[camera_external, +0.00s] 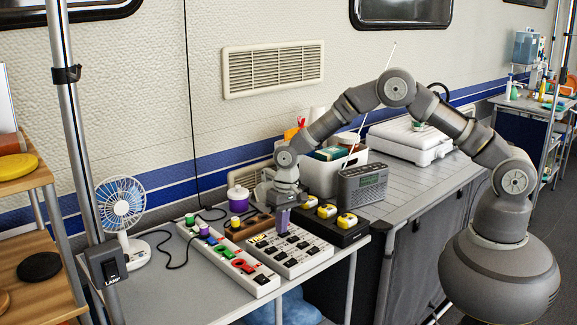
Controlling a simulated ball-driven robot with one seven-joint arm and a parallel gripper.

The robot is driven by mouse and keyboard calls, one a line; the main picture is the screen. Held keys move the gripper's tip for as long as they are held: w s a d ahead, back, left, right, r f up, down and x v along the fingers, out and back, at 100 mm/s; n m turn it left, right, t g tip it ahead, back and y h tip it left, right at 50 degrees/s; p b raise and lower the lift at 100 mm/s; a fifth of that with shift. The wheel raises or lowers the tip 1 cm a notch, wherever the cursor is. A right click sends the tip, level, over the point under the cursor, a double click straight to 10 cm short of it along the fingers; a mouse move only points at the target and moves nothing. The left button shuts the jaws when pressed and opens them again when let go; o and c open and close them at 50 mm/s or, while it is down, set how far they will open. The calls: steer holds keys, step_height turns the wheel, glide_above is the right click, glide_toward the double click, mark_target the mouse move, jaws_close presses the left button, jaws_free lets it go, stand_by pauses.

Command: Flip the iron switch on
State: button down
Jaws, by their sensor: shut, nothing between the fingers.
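A white switch panel (313,258) with several dark switches lies on the grey table. My gripper (282,230) points down at its far side, with its shut fingertips at or just above the switches there. I cannot tell whether they touch. Nothing shows between the fingers. A black box (352,236) with yellow-and-white knobs lies to the right. No iron label is readable, so I cannot tell which switch is the iron's or how it is set.
A brown wooden block (237,232) and a white jar with a purple band (238,200) stand behind the panel. A grey radio (362,187) with a raised antenna stands right. A white fan (124,206) stands left beside a metal pole (72,130). The table's front left is clear.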

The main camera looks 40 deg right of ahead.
steer(key=shift+s+f, duration=0.1)
steer(key=shift+f, duration=0.1)
stand_by(0.4)
steer(key=shift+d, duration=0.1)
steer(key=shift+d+r, duration=0.1)
steer(key=shift+d, duration=0.6)
step_height(320, 180, up, 14)
steer(key=d+p, duration=0.1)
steer(key=p, duration=0.5)
steer(key=shift+d, duration=0.3)
